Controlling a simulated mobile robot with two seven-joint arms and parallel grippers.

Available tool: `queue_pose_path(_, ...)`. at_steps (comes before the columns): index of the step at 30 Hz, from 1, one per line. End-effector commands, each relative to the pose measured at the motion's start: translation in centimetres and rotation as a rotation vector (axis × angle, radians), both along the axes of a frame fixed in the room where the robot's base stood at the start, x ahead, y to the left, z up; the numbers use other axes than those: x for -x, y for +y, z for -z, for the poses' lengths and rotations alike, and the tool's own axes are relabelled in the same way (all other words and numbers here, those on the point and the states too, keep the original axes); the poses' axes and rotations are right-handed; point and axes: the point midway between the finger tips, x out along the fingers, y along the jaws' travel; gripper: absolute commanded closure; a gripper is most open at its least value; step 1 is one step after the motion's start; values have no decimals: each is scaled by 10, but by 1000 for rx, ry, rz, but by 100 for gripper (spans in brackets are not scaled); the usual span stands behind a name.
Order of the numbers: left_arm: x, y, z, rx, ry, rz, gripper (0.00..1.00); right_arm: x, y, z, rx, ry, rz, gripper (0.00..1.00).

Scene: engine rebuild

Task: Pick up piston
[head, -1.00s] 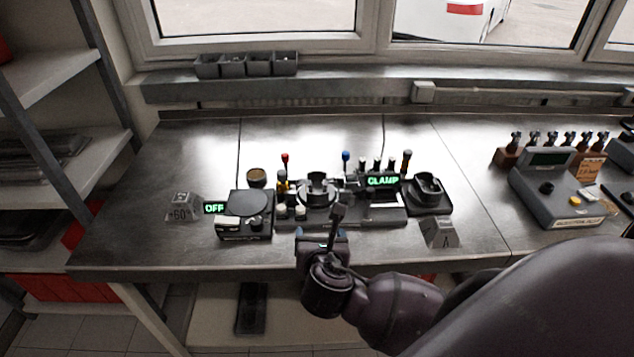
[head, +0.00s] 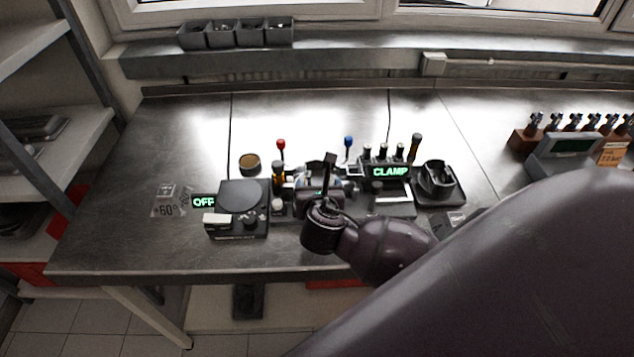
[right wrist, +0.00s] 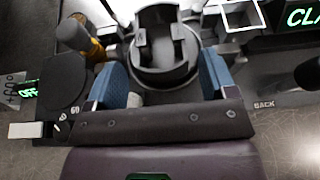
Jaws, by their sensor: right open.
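A dark round part with raised walls, which looks like the piston (right wrist: 162,70), stands upright between my right gripper's fingers in the right wrist view. My right gripper (right wrist: 160,84) is open, with one blue-padded finger on each side of it. I cannot tell whether the pads touch it. In the head view my right gripper (head: 320,186) is over the middle of the bench fixture and hides most of the part. A similar dark cupped part (head: 437,180) sits on a black base to the right. My left gripper is not in view.
A device with a round plate (head: 240,197) and an OFF sign stands left of the fixture. Upright tools with red (head: 281,145) and blue (head: 348,142) tops and a lit CLAMP sign (head: 390,171) stand close by. The bench front left (head: 120,250) is clear.

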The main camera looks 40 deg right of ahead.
Motion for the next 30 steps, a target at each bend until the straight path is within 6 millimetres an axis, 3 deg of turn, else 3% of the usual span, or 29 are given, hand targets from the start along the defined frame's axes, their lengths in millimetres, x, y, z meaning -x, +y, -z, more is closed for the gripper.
queue_pose_path(5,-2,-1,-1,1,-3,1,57,-8,-5,3,0,0,0,22)
queue_pose_path(15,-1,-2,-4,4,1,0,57,-42,-25,14,1,1,1,22)
queue_pose_path(26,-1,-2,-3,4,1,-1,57,-48,-29,17,-1,-1,-1,22)
queue_pose_path(30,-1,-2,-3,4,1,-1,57,-48,-29,17,0,0,-1,43)
